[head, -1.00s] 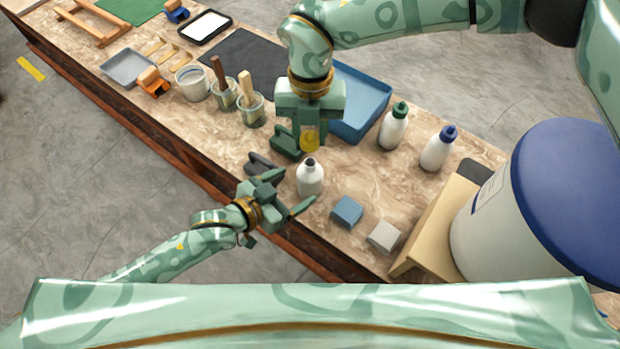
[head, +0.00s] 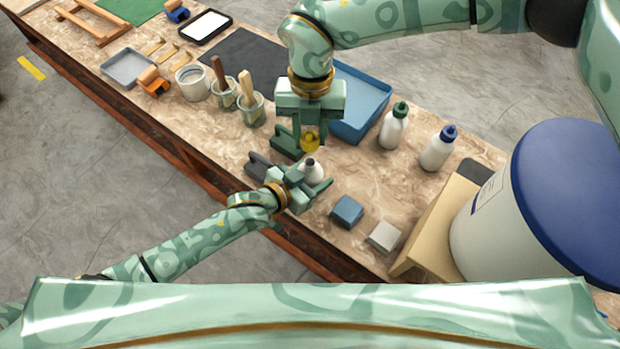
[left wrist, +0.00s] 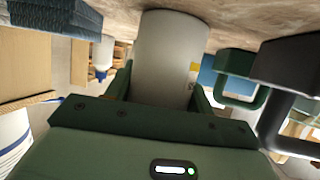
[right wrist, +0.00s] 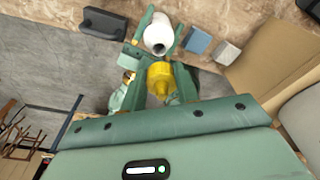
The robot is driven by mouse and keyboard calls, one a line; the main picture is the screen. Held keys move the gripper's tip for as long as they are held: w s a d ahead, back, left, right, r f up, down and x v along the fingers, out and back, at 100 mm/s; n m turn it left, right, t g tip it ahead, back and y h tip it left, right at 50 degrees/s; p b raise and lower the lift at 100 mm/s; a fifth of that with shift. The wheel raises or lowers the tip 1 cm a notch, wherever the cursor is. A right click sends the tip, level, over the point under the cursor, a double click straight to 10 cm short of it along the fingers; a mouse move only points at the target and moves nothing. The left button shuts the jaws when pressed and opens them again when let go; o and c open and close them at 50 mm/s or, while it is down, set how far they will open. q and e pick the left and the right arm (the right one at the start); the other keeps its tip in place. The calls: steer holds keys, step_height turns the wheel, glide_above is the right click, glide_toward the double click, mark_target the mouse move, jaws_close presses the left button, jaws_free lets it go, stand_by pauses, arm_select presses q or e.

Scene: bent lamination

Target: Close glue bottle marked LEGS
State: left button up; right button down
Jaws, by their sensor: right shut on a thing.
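The open white glue bottle (head: 313,170) stands upright near the table's front edge, its dark neck hole showing in the right wrist view (right wrist: 158,47). I cannot read a LEGS mark; a small yellow patch shows on its side in the left wrist view (left wrist: 193,68). My left gripper (head: 307,177) has its fingers on either side of the bottle body; I see no clear sign of them pressing on it. My right gripper (head: 310,143) points down, shut on a yellow cap (right wrist: 160,80), which is above the bottle and apart from it.
A dark handled tool (head: 258,166) and a green one (head: 285,141) lie just left of the bottle. A blue block (head: 347,211) and a grey block (head: 384,236) are right. Two capped bottles, green-topped (head: 393,130) and blue-topped (head: 437,152), and a blue tray (head: 362,100) stand behind.

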mark_target(313, 161)
arm_select(q)
steer(key=c, duration=0.6)
steer(key=shift+o, duration=0.2)
arm_select(e)
steer(key=shift+f, duration=2.5)
steer(key=shift+f, duration=0.1)
steer(key=shift+f, duration=0.8)
steer(key=shift+f, duration=0.55)
arm_select(q)
jaws_close()
arm_select(e)
steer(key=m, duration=0.5)
steer(key=shift+d+y, duration=0.2)
steer(key=shift+y, duration=0.1)
steer(key=m, duration=0.2)
steer(key=shift+s+d+m, duration=0.1)
steer(key=shift+m, duration=0.3)
steer(key=m+t, duration=0.1)
steer(key=m, duration=0.4)
steer(key=shift+s+y, duration=0.1)
steer(key=shift+y, duration=0.2)
